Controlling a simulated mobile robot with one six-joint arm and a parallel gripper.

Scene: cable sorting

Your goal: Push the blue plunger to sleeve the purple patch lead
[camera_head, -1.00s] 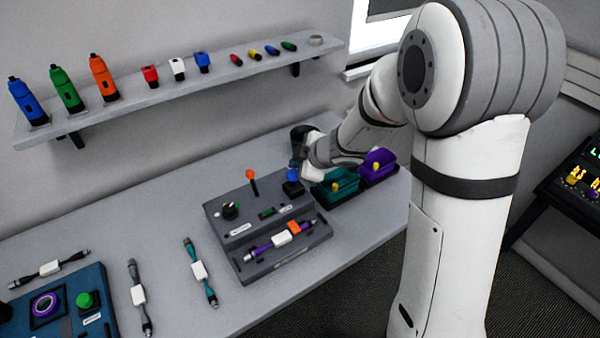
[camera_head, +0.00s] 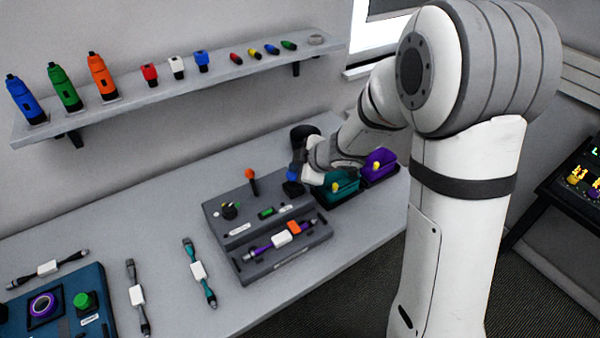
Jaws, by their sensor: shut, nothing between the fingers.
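The blue plunger (camera_head: 292,176) stands at the back right corner of the grey sleeving station (camera_head: 240,213). The purple patch lead (camera_head: 258,249) lies in the station's front channel, with a white block (camera_head: 281,240) and an orange piece (camera_head: 294,228) along it. My gripper (camera_head: 296,170) is shut and empty, right at the blue plunger and partly in front of it. I cannot tell whether its tip touches the plunger or how far down the plunger is.
A teal bin (camera_head: 340,188) and a purple bin (camera_head: 378,167) sit to the right. Several loose leads and a blue panel (camera_head: 98,275) lie left.

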